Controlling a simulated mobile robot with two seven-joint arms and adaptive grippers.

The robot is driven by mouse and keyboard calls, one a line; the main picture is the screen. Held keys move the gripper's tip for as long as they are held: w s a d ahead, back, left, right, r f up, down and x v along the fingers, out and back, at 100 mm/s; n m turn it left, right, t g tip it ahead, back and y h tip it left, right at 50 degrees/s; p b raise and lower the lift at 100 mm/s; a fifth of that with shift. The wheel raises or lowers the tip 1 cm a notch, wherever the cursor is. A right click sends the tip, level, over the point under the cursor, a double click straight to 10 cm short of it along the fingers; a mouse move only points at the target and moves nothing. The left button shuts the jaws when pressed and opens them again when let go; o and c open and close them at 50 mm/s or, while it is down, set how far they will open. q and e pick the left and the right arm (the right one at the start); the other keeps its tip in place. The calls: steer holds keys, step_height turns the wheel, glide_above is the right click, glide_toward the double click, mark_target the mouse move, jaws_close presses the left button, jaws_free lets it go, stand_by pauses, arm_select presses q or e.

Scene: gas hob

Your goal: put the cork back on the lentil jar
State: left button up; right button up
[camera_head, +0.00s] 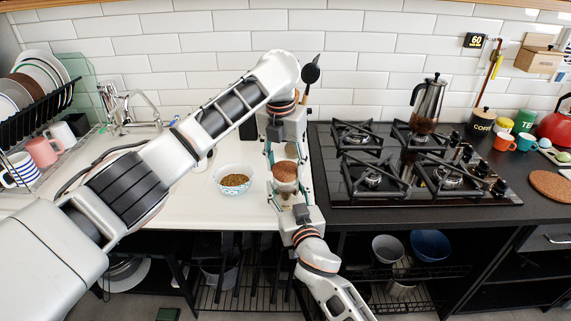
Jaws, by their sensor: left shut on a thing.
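The lentil jar (285,172), with reddish-brown contents, stands near the counter's front edge, left of the hob. My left gripper (284,149) reaches down from above and is shut on the cork (291,149), a small tan piece just above the jar. The gripper partly hides the cork, and I cannot tell whether cork and jar touch. My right gripper (287,194) comes up from the front with its fingers beside the lower part of the jar. I cannot tell whether they grip it.
A patterned bowl (234,186) with brown contents stands left of the jar. A dish rack (40,112) and tap (140,98) are at the left. White counter around the bowl is clear.

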arm_select(q)
steer(key=shift+f, duration=0.6)
steer(key=o, duration=0.9)
steer(key=shift+c, duration=0.2)
step_height(320, 180, up, 12)
steer(key=s, duration=0.1)
steer(key=shift+s+a, duration=0.35)
arm_select(e)
steer(key=o, duration=1.7)
steer(key=shift+c, duration=0.2)
